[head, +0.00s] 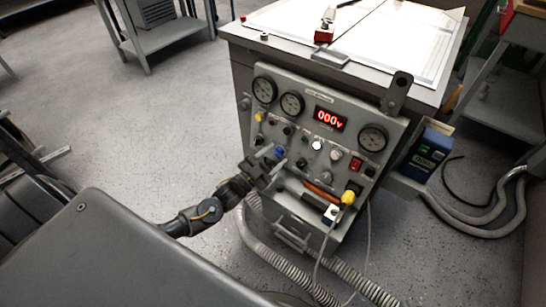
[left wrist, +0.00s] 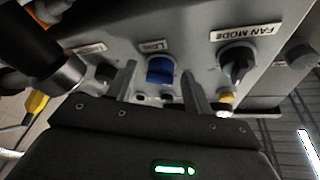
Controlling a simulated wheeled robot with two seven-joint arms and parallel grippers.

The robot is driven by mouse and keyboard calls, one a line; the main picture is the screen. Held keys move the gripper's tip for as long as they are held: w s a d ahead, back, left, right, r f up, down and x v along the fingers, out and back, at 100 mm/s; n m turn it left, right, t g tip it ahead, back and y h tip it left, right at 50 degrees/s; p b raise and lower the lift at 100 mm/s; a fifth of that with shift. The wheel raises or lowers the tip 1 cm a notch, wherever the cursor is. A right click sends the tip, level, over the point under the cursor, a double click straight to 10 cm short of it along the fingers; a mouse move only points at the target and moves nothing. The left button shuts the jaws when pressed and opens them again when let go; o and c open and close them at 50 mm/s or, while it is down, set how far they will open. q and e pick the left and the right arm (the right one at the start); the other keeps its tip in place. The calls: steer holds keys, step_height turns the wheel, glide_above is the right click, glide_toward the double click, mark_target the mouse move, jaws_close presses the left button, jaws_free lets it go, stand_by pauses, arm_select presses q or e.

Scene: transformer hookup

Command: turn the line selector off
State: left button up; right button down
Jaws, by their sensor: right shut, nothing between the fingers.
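The line selector is a blue knob (left wrist: 160,70) on the grey front panel, under a small label in the left wrist view. In the head view the blue knob (head: 279,150) shows just beyond my left gripper (head: 272,163). My left gripper (left wrist: 160,92) is open, with one finger to either side of the blue knob and a visible gap between each finger and the knob. Nothing is held in it. The way the knob points is hard to make out. My right gripper is not in view.
A black knob labelled FAN MODE (left wrist: 238,65) sits beside the blue one. The panel (head: 345,108) carries dials, a red display (head: 329,119) reading 000v, a red switch (head: 356,164) and a yellow plug (head: 348,197). Hoses (head: 290,268) lie on the floor below.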

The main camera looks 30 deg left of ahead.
arm_select(q)
steer(key=v, duration=1)
steer(key=shift+s+a, duration=0.15)
steer(key=shift+s, duration=0.2)
arm_select(e)
steer(key=shift+s+d+f+g, duration=0.25)
steer(key=shift+s+d+g, duration=0.05)
steer(key=shift+s, duration=0.15)
steer(key=shift+s+d+f+g, duration=0.2)
steer(key=shift+s+d+g, duration=0.1)
steer(key=shift+s, duration=0.15)
arm_select(q)
steer(key=shift+f, duration=0.1)
arm_select(e)
steer(key=shift+w+r, duration=0.1)
steer(key=shift+w, duration=0.1)
